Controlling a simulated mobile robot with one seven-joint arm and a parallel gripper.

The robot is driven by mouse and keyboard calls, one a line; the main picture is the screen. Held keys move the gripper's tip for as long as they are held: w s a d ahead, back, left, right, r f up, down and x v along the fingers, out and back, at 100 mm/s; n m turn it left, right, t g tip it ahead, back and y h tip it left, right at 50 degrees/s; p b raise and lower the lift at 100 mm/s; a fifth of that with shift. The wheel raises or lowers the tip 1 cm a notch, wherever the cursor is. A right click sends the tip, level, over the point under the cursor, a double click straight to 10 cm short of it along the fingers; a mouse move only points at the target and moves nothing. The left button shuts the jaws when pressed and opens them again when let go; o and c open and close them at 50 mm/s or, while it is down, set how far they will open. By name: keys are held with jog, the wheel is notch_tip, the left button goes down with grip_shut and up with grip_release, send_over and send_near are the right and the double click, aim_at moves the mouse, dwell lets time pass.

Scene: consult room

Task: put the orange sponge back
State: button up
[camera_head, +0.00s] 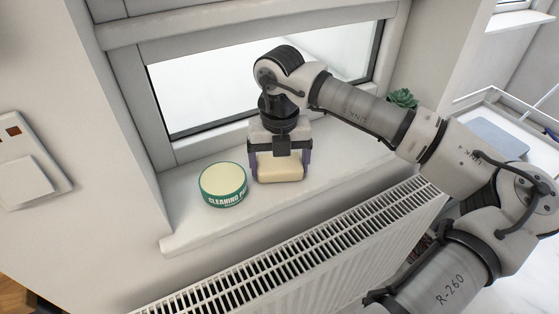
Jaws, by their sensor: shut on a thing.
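A pale cream, block-shaped sponge (281,171) is between the two fingers of my gripper (280,165) over the white window sill (190,226). Its colour looks cream rather than orange. My gripper points down and is shut on the block, one finger at each end. The block is at sill level or just above it; I cannot tell whether it touches. My gripper hides its upper part. No other sponge shows.
A round green tub with a pale top, lettered "CLEANING P…" (223,185), stands on the sill just left of my gripper. A small green plant (403,98) is at the sill's right end. A white radiator (300,240) runs below the sill's front edge. The window (220,95) is close behind.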

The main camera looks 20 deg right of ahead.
aim_at(279, 162)
jog(key=shift+f, duration=0.2)
jog(key=o, duration=0.7)
jog(key=shift+r, duration=0.15)
jog(key=shift+r, duration=0.15)
notch_tip(279, 162, up, 12)
jog(key=shift+f+b, duration=0.1)
jog(key=shift+b, duration=0.5)
